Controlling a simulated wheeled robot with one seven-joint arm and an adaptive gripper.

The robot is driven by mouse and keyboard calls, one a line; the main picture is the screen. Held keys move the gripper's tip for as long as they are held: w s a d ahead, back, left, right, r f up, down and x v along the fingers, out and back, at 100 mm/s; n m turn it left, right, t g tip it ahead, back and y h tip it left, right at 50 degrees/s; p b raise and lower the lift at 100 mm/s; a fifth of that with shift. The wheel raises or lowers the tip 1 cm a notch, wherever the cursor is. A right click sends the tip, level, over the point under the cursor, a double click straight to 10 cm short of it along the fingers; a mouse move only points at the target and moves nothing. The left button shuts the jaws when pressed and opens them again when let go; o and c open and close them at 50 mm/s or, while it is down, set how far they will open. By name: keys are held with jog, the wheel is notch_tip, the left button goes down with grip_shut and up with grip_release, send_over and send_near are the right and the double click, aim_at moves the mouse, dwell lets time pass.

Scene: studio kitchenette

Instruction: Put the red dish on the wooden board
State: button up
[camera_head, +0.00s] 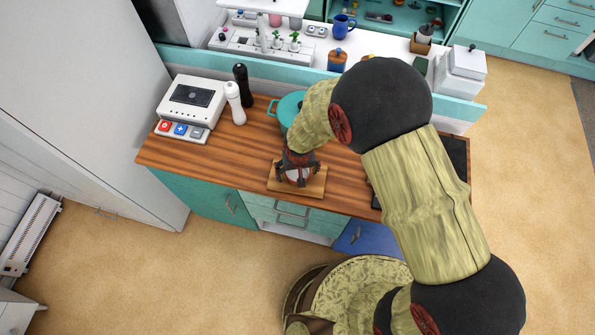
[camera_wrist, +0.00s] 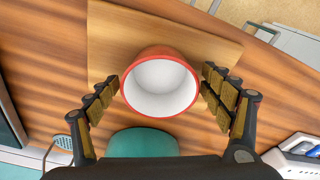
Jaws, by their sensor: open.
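The red dish (camera_wrist: 160,55), red outside with a white inside, stands upright on the wooden board (camera_wrist: 105,45) in the wrist view. In the head view the board (camera_head: 315,188) lies near the front edge of the counter, and the dish (camera_head: 296,177) is mostly hidden by my gripper. My gripper (camera_wrist: 165,93) is open, with one finger on each side of the dish. The left finger is very close to the rim. I cannot tell whether either finger touches it. My gripper (camera_head: 296,173) points down over the board in the head view.
A teal pot (camera_head: 287,108) stands behind the board, close to my arm. A white shaker (camera_head: 235,102) and a black shaker (camera_head: 243,85) stand to the left, beside a white appliance (camera_head: 189,100). The counter left of the board (camera_head: 215,153) is clear.

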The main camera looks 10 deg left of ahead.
notch_tip(320, 180, up, 12)
jog(key=s+p, duration=0.1)
jog(key=shift+s+d+r+p, duration=0.15)
jog(key=shift+s+d+p, duration=0.1)
jog(key=shift+s+p, duration=0.15)
jog(key=w+d+r+m+t, duration=0.1)
jog(key=d+r, duration=0.5)
jog(key=r, duration=0.3)
jog(key=w+d+r+m, duration=0.1)
jog(key=d+r, duration=0.5)
jog(key=r, duration=0.2)
jog(key=s+d+r+m+t, duration=0.1)
jog(key=s+d+r+t, duration=0.1)
jog(key=s+d+r, duration=1.2)
jog(key=shift+s+d+r+m+t+h, duration=0.3)
jog(key=shift+s+t, duration=0.1)
